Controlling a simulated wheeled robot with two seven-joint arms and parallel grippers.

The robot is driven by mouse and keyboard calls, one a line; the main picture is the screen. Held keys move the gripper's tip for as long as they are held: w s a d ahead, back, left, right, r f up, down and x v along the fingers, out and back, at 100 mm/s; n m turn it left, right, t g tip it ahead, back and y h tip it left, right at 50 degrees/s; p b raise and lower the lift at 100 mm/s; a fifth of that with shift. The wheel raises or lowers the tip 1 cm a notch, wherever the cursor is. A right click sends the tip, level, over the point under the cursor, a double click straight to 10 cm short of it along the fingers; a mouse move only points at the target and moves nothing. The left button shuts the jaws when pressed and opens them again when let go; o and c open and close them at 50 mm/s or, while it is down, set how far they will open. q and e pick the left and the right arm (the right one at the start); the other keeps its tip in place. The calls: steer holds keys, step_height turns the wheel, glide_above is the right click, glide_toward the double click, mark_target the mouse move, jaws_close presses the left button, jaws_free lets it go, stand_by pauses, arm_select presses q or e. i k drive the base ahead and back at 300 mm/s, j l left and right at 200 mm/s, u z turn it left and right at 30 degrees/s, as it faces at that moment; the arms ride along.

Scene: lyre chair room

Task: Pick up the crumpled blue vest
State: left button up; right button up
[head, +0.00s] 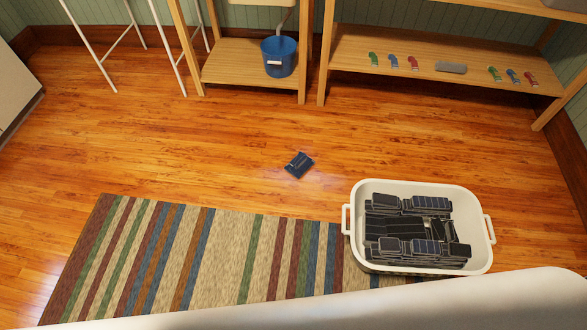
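A small dark blue crumpled item (299,165), which looks like the blue vest, lies on the wooden floor near the middle of the head view. It is just beyond the far edge of the striped rug and left of a white basket. Its folds are too small to make out clearly. Nothing touches it. Neither of my grippers shows in the head view.
The white basket (354,224) with dark folded items (415,230) stands at the right. A striped rug (230,250) lies in front. A blue bucket (279,57) sits on a low wooden shelf (235,72). A longer shelf (400,75) holds small coloured items. Floor around the vest is clear.

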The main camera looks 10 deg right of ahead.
mark_target(301, 163)
steer(key=i+j+z, duration=0.15)
steer(key=j, duration=0.15)
steer(key=i+j+z, duration=0.1)
steer(key=j, duration=0.2)
steer(key=i+j+z, duration=0.15)
steer(key=j, duration=0.15)
steer(key=i+j+z, duration=0.15)
steer(key=j, duration=0.2)
steer(key=k, duration=0.1)
